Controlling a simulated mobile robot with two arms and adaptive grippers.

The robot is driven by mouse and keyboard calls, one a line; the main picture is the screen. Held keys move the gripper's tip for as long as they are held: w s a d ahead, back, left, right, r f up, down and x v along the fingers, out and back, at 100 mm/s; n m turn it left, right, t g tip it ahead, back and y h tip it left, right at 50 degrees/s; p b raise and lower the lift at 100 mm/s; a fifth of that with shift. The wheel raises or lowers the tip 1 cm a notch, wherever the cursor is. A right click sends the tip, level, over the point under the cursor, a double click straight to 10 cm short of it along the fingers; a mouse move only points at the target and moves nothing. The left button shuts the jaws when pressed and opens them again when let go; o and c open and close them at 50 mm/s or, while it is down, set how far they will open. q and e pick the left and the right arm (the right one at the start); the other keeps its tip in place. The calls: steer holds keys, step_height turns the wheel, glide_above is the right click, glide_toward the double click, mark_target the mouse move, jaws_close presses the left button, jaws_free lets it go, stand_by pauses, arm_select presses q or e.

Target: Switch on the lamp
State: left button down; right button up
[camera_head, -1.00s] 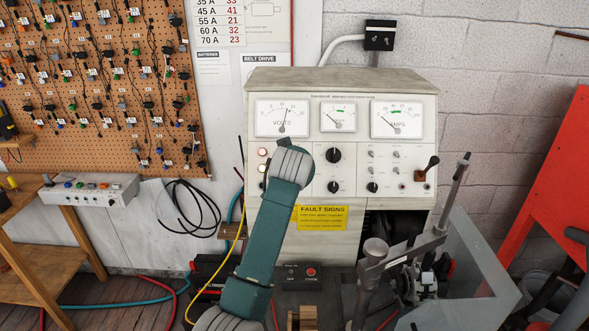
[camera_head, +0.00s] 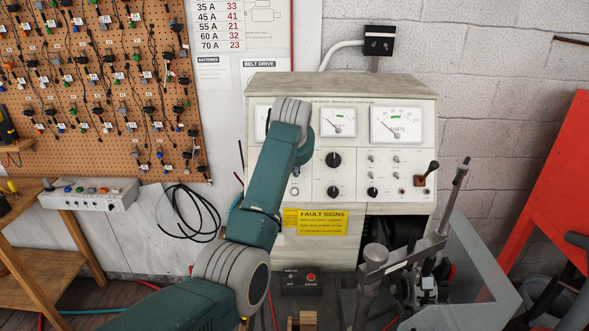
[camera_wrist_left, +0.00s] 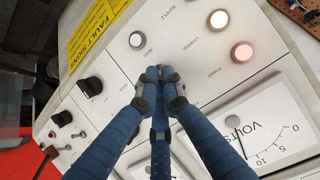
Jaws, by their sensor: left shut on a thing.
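My left gripper (camera_wrist_left: 160,76) is seen in the left wrist view with its blue fingers together at the face of the test bench panel (camera_wrist_left: 105,118). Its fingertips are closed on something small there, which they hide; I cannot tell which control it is. In the head view, my left arm covers the gripper and much of the panel's left section. My right gripper is not in view.
The test bench (camera_head: 385,155) has dial meters (camera_head: 396,124), black knobs (camera_head: 334,160) and a lever (camera_head: 427,173). A grey guard (camera_head: 465,275) and a clamp post (camera_head: 375,260) stand before it. A pegboard of cables (camera_head: 90,90) hangs left; a red panel (camera_head: 550,180) stands right.

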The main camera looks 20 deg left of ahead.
arm_select(q)
steer(key=shift+r, duration=0.1)
steer(key=c, duration=2.2)
jaws_free()
steer(key=v, duration=1.2)
